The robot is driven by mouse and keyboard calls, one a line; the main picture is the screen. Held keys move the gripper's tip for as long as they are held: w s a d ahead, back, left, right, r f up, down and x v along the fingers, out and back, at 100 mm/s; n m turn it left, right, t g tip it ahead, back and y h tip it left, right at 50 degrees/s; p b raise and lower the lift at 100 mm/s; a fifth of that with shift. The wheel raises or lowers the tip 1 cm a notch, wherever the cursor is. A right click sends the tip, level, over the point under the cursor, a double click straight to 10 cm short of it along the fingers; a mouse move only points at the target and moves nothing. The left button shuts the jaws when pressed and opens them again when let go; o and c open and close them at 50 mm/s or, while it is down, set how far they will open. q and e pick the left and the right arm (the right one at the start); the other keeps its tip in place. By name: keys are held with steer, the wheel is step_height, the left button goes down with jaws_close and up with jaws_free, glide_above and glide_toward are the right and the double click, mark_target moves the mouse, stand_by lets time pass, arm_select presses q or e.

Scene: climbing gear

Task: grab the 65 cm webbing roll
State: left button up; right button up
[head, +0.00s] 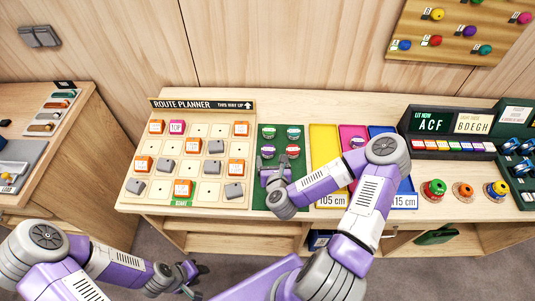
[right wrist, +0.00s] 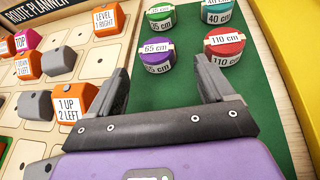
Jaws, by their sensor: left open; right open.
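The purple 65 cm webbing roll (right wrist: 157,56) with a white label lies on a green mat (right wrist: 160,110); it also shows in the head view (head: 267,152). In the right wrist view it lies in line with the gap between the fingertips of my right gripper (right wrist: 162,68). The jaws are open and empty, and I cannot tell whether they touch the roll. In the head view the right gripper (head: 274,172) is just in front of the roll. My left gripper (head: 195,276) is open and empty, low in front of the bench.
A red 110 cm roll (right wrist: 225,49) sits close right of the purple one, with green (right wrist: 160,18) and teal (right wrist: 217,11) rolls behind. Left is the route planner board (head: 198,132) with orange and grey blocks. Right are yellow (head: 325,138), pink and blue trays, partly hidden by my arm.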

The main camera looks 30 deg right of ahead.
mark_target(269, 151)
steer(key=shift+w+d+f, duration=0.1)
steer(key=shift+w, duration=0.15)
steer(key=b+x, duration=0.1)
steer(key=x, duration=0.4)
steer(key=c, duration=1.1)
steer(key=shift+c, duration=0.2)
